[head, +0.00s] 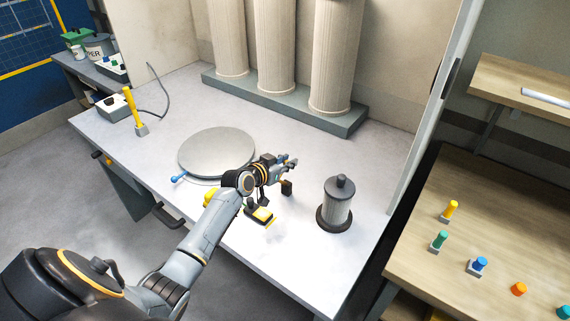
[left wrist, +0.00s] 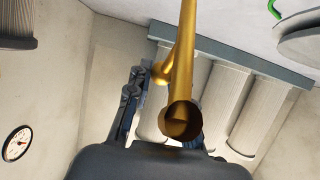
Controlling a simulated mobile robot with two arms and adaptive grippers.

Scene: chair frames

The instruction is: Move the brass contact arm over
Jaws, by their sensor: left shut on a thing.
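The brass contact arm (left wrist: 183,60) shows large in the left wrist view as a gold tube with its dark open end facing the camera and a side branch behind it. My left gripper (head: 286,163) is shut on it, above the light worktable, between the round grey disc and the dark-capped ribbed cylinder. In the left wrist view one finger (left wrist: 126,108) stands left of the tube; the other is mostly hidden behind it. In the head view I cannot make out the brass arm clearly. My right gripper is not in view.
The round disc (head: 216,150) with a blue-tipped handle lies left of my gripper. The ribbed cylinder (head: 338,205) stands to the right. Tall columns (head: 275,50) on a grey plinth line the back. A yellow lever (head: 130,103) stands at the left. The table's front right is clear.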

